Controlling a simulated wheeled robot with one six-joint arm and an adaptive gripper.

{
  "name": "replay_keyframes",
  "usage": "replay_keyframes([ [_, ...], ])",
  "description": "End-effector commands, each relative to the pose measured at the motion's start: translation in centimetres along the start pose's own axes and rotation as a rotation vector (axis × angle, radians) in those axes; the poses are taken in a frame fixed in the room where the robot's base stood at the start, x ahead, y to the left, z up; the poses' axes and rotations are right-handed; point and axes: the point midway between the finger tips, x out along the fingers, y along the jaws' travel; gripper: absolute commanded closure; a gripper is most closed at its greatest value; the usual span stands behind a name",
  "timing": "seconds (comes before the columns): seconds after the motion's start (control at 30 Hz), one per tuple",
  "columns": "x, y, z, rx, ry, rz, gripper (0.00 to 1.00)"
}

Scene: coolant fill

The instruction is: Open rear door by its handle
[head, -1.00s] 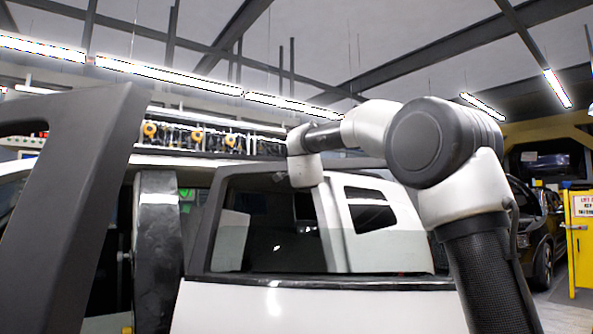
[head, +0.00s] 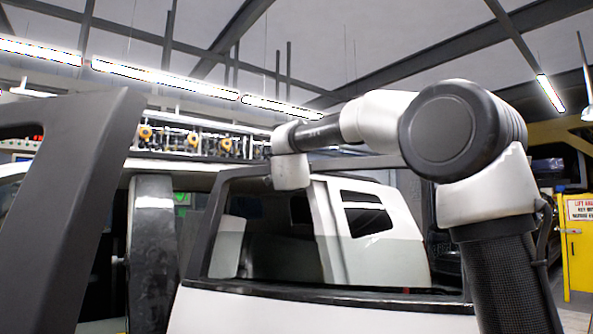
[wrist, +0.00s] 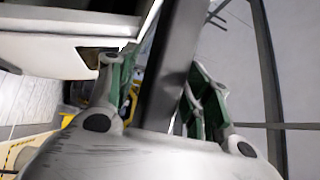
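The rear door (head: 320,311) is a white panel with a dark window frame (head: 204,228). It appears ajar, with a gap between its frame and the dark pillar (head: 153,250). No handle can be made out in either view. My arm reaches over the top of the door window, and its white wrist end is at the upper frame. The gripper itself is hidden in the head view. In the wrist view my gripper (wrist: 160,88) is open, with green-lined fingers on either side of a dark bar (wrist: 172,70), probably the door's window frame. Gaps show beside the bar.
A dark door frame (head: 70,200) stands close at the left. A yellow cabinet (head: 580,245) with a sign stands at the right. A rack with yellow reels (head: 185,140) runs along the back. A white panel (wrist: 70,50) lies close to the left finger in the wrist view.

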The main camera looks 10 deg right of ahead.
Motion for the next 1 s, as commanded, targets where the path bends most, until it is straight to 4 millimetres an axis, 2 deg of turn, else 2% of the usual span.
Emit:
replay_keyframes([
  [0.37, -0.4, -0.1, 0.0, 0.001, 0.0, -0.001, 0.44],
  [0.47, -1.7, -0.1, 0.0, 0.002, -0.001, 0.0, 0.44],
  [0.8, -9.1, -0.1, 0.0, 0.002, -0.002, -0.001, 0.44],
  [1.0, -11.6, 0.0, 0.0, 0.001, -0.001, -0.001, 0.44],
])
